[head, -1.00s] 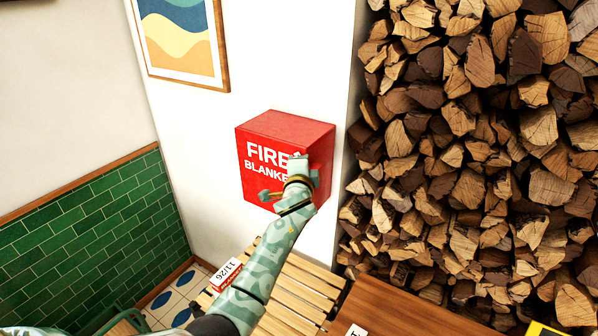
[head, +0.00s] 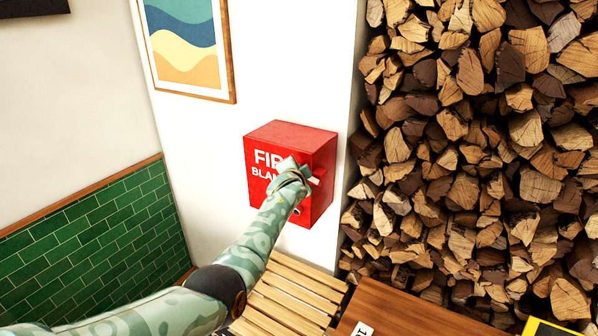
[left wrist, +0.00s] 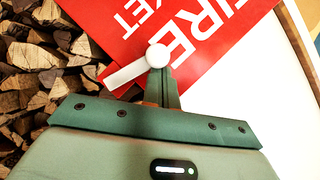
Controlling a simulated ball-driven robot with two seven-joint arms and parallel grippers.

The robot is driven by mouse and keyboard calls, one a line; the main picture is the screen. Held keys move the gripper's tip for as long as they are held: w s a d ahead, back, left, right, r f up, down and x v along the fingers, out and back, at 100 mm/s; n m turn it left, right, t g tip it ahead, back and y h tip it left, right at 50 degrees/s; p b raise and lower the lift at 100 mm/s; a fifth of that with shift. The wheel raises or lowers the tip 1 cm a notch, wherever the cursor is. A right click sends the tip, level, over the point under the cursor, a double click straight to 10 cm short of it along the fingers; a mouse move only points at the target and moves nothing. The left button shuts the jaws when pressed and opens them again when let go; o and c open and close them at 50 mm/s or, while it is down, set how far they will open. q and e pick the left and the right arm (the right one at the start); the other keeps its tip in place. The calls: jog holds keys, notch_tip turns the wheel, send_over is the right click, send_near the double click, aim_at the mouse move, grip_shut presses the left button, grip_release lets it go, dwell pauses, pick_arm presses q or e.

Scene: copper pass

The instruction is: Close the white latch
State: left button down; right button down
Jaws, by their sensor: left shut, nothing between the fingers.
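A red fire blanket box (head: 290,134) hangs on the white wall in the head view. The white latch (head: 314,181) shows at the right side of the box front, partly hidden behind my left gripper (head: 301,170). In the left wrist view the white latch (left wrist: 128,72) has a round knob and a flat bar pointing down-left, towards the box's edge by the firewood. My left gripper (left wrist: 162,90) is shut and empty, with its fingertips close to the knob. I cannot tell whether they touch. My right gripper is not in view.
Stacked firewood (head: 460,150) fills the right, just past the wall edge. A slatted wooden bench (head: 285,300) stands below the box, with a brown wooden surface (head: 400,308) beside it. A framed picture (head: 186,45) hangs at upper left. Green tiles (head: 95,235) cover the lower left wall.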

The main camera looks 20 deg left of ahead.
pick_arm(q)
jog(key=shift+s, duration=0.1)
jog(key=p+v, duration=0.2)
jog(key=v, duration=1.4)
